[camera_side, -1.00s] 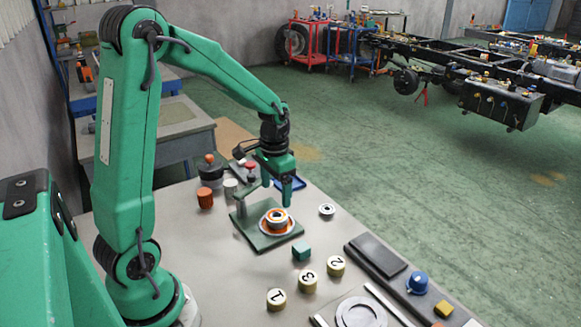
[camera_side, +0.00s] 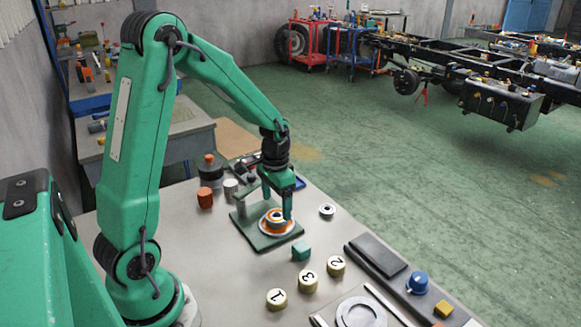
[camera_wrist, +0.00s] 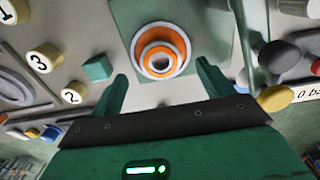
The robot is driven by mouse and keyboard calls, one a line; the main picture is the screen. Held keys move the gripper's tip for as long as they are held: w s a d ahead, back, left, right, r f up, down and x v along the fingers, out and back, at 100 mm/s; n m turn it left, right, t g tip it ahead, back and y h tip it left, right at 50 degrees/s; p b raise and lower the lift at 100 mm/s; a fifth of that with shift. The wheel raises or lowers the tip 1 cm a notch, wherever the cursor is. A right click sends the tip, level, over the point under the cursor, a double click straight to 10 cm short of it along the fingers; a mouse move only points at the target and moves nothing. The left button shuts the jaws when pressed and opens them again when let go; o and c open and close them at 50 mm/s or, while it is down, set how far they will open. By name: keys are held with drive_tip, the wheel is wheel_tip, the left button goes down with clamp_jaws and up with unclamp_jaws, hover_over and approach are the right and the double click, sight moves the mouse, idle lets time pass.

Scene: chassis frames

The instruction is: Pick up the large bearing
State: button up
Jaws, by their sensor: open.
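The large bearing (camera_side: 276,225), a round piece with orange and pale metal rings, lies on a dark green plate (camera_side: 251,232) on the table. It also shows in the wrist view (camera_wrist: 149,60), at top centre, with a round dark opening in its middle. My gripper (camera_side: 277,210) points down just over the bearing, fingers spread and holding nothing. In the wrist view the two fingers (camera_wrist: 162,72) reach up on either side of the bearing, apart from it. In the side view one finger hides part of the bearing, and I cannot tell if it touches.
A small ring (camera_side: 327,209) lies right of the plate. A teal cube (camera_side: 301,251) and numbered round blocks (camera_side: 308,281) stand in front. A red-brown cylinder (camera_side: 205,198) and a grey one (camera_side: 230,188) stand left behind the plate.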

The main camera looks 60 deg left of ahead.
sight(277, 215)
drive_tip(key=shift+f, duration=1.9)
drive_tip(key=c, duration=1.3)
drive_tip(key=shift+r, duration=0.1)
drive_tip(key=shift+r, duration=0.75)
drive_tip(key=r, duration=0.1)
drive_tip(key=d+r, duration=0.1)
drive_tip(key=r, duration=0.1)
drive_tip(key=d+r, duration=0.2)
drive_tip(key=d, duration=0.1)
drive_tip(key=s+d+r, duration=0.1)
drive_tip(key=d+r, duration=0.1)
drive_tip(key=d, duration=0.2)
drive_tip(key=s+d+r, duration=0.1)
drive_tip(key=d+r, duration=0.1)
drive_tip(key=d, duration=0.1)
drive_tip(key=shift+s+d+r, duration=0.15)
drive_tip(key=shift+s+r, duration=0.05)
drive_tip(key=shift+s, duration=0.05)
